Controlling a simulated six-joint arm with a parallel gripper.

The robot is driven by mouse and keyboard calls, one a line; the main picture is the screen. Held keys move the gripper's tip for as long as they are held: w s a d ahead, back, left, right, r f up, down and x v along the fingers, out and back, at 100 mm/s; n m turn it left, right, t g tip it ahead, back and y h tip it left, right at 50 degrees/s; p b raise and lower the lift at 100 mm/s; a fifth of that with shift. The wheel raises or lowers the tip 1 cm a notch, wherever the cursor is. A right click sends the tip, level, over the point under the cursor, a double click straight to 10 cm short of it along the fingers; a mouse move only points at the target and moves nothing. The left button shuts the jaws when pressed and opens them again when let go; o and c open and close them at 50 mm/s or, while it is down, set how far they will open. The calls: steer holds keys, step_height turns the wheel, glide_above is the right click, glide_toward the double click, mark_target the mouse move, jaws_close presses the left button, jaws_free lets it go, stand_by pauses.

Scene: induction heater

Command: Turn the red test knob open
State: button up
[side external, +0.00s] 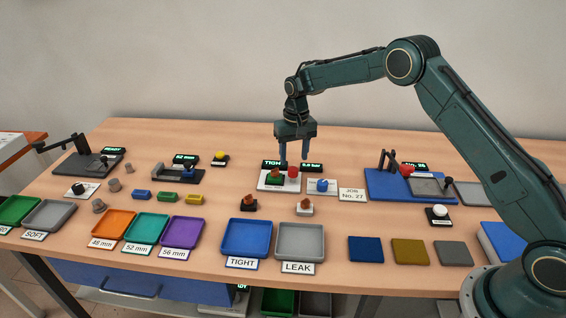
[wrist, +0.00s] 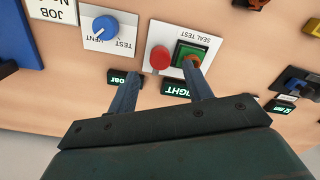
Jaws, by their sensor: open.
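The red knob (side external: 293,172) is a round red cap on the white SEAL TEST plate (side external: 267,187), beside a green pad (side external: 275,181) bearing an orange-brown part (side external: 275,174). My gripper (side external: 295,157) is open and empty above this plate, fingers pointing down. In the wrist view the red knob (wrist: 160,57) shows between and just beyond the tips of my gripper (wrist: 163,70); I see no contact. The right finger partly covers the green pad (wrist: 190,50). A blue knob (wrist: 105,28) with a white pointer sits on a separate plate marked TEST and VENT.
A lit display (side external: 272,164) reading TIGHT and a second display (side external: 311,167) stand behind the plates. Black (side external: 249,204) and white (side external: 305,208) blocks with orange-brown parts lie in front. Blue TIGHT (side external: 247,238) and grey LEAK (side external: 301,241) trays are nearer the table edge.

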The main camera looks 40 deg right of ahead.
mark_target(294, 169)
step_height(294, 169, up, 10)
steer(key=shift+f, duration=0.25)
steer(key=shift+s+d+r, duration=0.1)
stand_by(0.4)
steer(key=s+a+r+n+t, duration=0.2)
steer(key=s+r+t, duration=0.1)
steer(key=s+r, duration=1.55)
steer(key=s+f+n+t, duration=0.1)
steer(key=s+f, duration=0.1)
steer(key=s, duration=0.9)
steer(key=s+f+t, duration=0.1)
steer(key=s+f, duration=0.2)
steer(key=s, duration=0.9)
steer(key=shift+s+f+n+t, duration=0.15)
steer(key=shift+s+n+t, duration=0.15)
steer(key=shift+n, duration=0.1)
